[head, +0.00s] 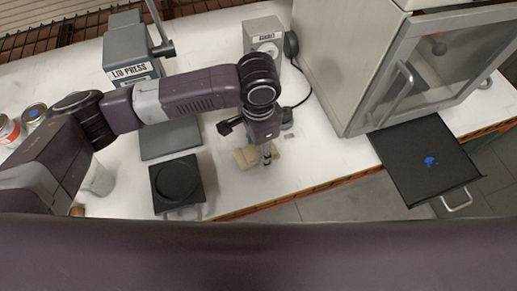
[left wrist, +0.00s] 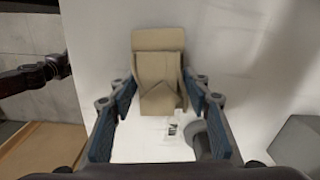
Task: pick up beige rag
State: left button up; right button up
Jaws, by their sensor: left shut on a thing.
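The beige rag (head: 243,158) is a small folded cloth on the white counter, near its front edge. My left gripper (head: 266,155) points down at it and hides part of it. In the left wrist view the rag (left wrist: 157,50) lies between the two blue-padded fingers of my left gripper (left wrist: 158,88), its near part pinched up into folds. The gripper is shut on the rag. I cannot tell whether the rag is clear of the counter.
A lid press (head: 135,72) and a black square scale-like plate (head: 178,184) stand left of the rag. A small grey box (head: 263,36) with a cable is behind. A grey cabinet (head: 335,55) and a black pulled-out tray (head: 420,150) are at the right. Cans (head: 10,130) stand far left.

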aim_at(258, 149)
pick_arm(q)
jog(key=shift+r, duration=0.15)
notch_tip(258, 149, up, 20)
jog(key=b, duration=0.2)
